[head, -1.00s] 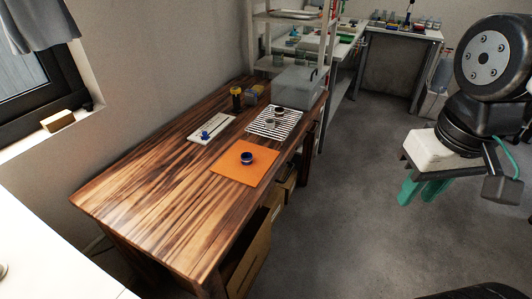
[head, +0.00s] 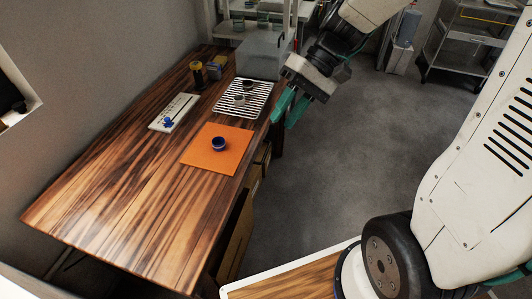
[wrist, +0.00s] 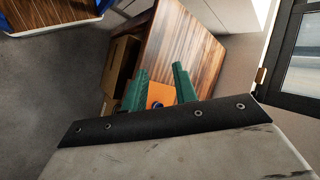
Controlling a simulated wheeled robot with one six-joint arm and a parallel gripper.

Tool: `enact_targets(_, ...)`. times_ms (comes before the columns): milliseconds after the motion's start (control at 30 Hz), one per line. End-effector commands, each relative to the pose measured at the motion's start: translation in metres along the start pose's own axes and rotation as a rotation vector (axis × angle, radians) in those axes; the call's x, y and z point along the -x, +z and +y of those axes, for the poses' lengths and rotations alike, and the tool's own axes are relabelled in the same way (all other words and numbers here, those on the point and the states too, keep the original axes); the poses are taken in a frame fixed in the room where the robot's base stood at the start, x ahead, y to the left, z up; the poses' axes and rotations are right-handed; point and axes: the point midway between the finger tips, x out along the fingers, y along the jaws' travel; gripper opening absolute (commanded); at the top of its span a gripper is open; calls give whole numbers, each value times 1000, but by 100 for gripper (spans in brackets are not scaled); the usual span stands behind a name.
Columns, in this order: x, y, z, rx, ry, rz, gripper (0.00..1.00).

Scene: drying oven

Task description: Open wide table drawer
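The wooden table (head: 130,170) stands along the wall, and it also shows in the wrist view (wrist: 190,45). Its front side is seen at a steep angle. Brown fronts (head: 262,158) show below the front edge near the orange mat; I cannot tell which is the wide drawer, or any handle. My gripper (head: 284,108) hangs beside the table's front edge, towards its far end. In the wrist view its two green fingers (wrist: 160,68) are apart with nothing between them. The fingers and wrist hide part of the table there.
Cardboard boxes (head: 235,240) sit under the table. The grey floor (head: 340,170) in front is open.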

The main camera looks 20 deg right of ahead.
Motion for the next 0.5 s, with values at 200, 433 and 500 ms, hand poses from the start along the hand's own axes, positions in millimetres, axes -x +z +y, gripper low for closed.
enact_targets(200,-26,-76,38,-31,-277,59,29)
enact_targets(433,-59,-148,104,-80,-509,223,29)
enact_targets(500,-72,-167,130,-100,-563,288,29)
